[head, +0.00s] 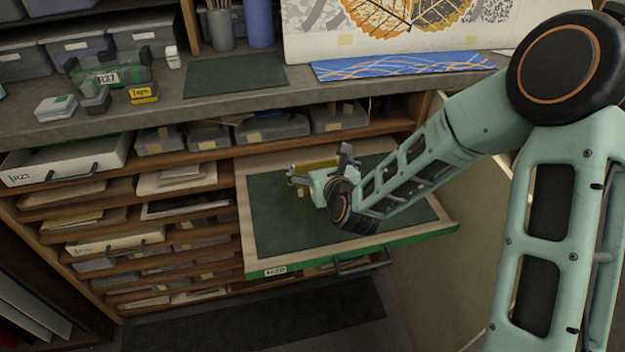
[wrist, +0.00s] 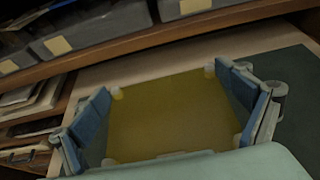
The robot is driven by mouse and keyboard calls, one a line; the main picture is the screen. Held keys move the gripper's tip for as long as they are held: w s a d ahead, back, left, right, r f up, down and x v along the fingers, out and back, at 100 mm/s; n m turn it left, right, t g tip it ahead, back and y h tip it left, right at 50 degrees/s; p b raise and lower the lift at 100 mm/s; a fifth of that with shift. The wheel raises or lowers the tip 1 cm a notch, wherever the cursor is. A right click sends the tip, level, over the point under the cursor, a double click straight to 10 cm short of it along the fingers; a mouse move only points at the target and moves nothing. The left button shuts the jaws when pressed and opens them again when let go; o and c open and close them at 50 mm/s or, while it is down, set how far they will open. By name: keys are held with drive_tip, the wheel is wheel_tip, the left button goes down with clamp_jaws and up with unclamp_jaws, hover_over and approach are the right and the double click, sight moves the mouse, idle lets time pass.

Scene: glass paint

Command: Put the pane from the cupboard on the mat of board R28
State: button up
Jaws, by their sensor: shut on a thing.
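A yellow see-through pane (wrist: 165,115) with pale corner pads fills the space between my fingers in the wrist view. In the head view a strip of the pane (head: 317,165) shows behind my gripper (head: 318,181). My gripper is shut on the pane by two opposite edges. The pulled-out board (head: 444,228) has a pale wooden surface, a green front edge and a small label that is hard to read. A dark green mat (head: 290,225) lies on it. The pane is over the far part of the board and mat; I cannot tell whether it touches the mat.
The cupboard's shelves hold a tray (head: 60,160) labelled R23, papers and grey bins (head: 272,128). On the worktop above are a green pane in a holder (head: 112,76), another dark mat (head: 235,76) and a blue patterned strip (head: 400,66). The mat's front part is clear.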

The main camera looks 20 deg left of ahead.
drive_tip(key=shift+a+f, duration=0.6)
drive_tip(key=shift+f, duration=0.15)
drive_tip(key=shift+a+f+b, duration=0.1)
drive_tip(key=shift+f+b, duration=0.35)
drive_tip(key=shift+f, duration=1.1)
drive_tip(key=shift+f, duration=0.2)
drive_tip(key=o, duration=0.9)
